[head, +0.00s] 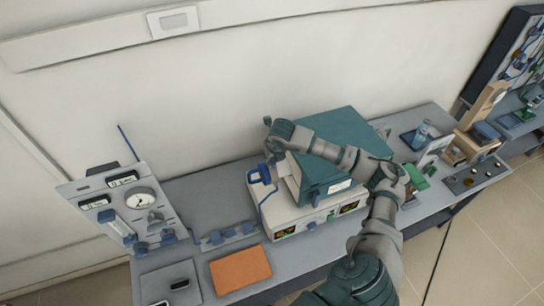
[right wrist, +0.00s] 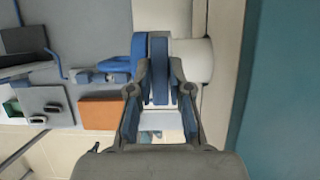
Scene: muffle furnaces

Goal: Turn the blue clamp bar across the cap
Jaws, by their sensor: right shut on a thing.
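The blue clamp bar (right wrist: 160,70) stands upright in the right wrist view, between the fingertips of my right gripper (right wrist: 160,72). The gripper is shut on it. A second blue part (right wrist: 138,50) stands close beside it on the left. The pale round cap (right wrist: 197,60) is behind and to the right of the bar, partly covered by it and a finger. In the head view my right gripper (head: 271,156) reaches over to the left end of the furnace, where blue parts (head: 261,174) show; the cap's outline is unclear there. My left gripper is not in view.
The furnace has a teal housing (head: 340,145) and pale base (head: 290,222), close to my right arm. An instrument panel (head: 128,205) stands at the left. An orange block (head: 240,268) lies at the front of the grey bench (head: 190,190). Several small items stand at the right.

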